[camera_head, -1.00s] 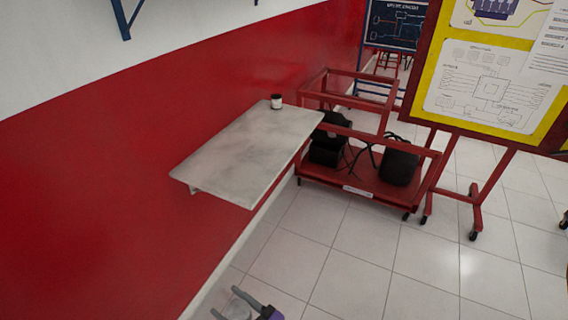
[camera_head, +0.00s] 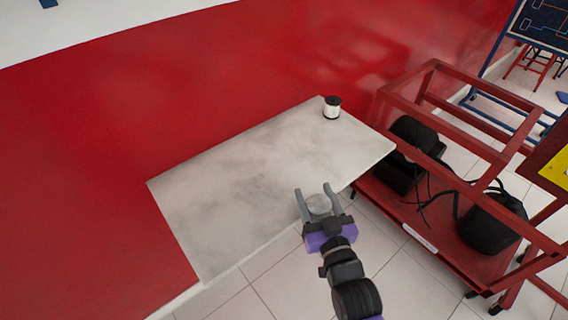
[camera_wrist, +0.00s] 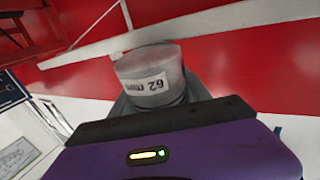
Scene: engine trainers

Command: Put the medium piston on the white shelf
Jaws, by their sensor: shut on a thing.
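My gripper (camera_head: 318,203) is shut on a grey cylindrical piston (camera_head: 319,206) at the front edge of the white shelf (camera_head: 215,190). In the wrist view the piston (camera_wrist: 150,76) shows a white label with "62" on it, upside down. The shelf is a pale slab fixed to the red wall. In the head view the piston overlaps the shelf's front edge, and I cannot tell its height above the shelf. A small white and black cylinder (camera_head: 331,108) stands at the shelf's far corner.
A red metal cart (camera_head: 440,215) with black machines (camera_head: 415,150) stands just right of the shelf. The red wall (camera_head: 90,150) runs behind the shelf. Most of the shelf top is bare. Tiled floor (camera_head: 300,285) lies in front.

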